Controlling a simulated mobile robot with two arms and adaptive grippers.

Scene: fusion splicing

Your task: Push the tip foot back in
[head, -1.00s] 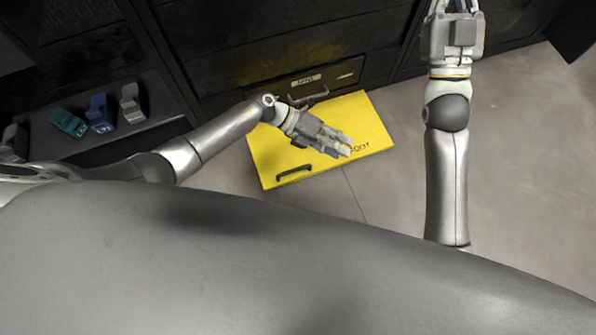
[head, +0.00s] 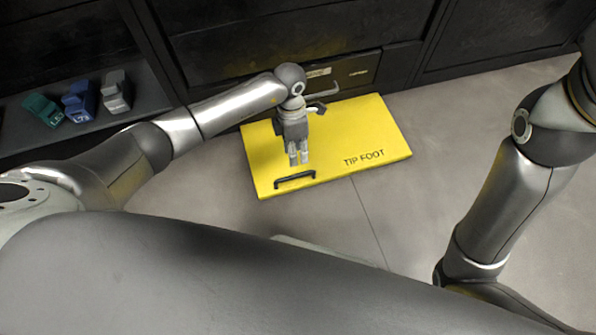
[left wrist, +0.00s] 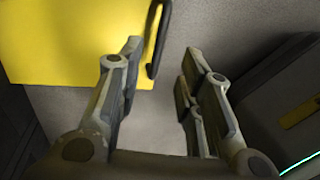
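The tip foot is a flat yellow panel (head: 345,125) marked "TIP FOOT", lying low over the floor and sticking out from the base of the dark cabinet. A black bar handle (head: 295,181) is on its front part. My left gripper (head: 299,158) is above the panel, just behind the handle in the head view, with its fingers pointing down. In the left wrist view the fingers (left wrist: 162,52) are apart and empty. The handle (left wrist: 157,42) shows between and beyond the fingertips, beside the yellow panel (left wrist: 65,45). Contact cannot be told. My right gripper is out of view.
The dark cabinet (head: 290,35) with drawers stands behind the panel. A low shelf (head: 70,145) at left holds a green (head: 42,108), a blue (head: 78,102) and a grey (head: 116,92) item. The grey floor (head: 440,170) right of the panel is clear.

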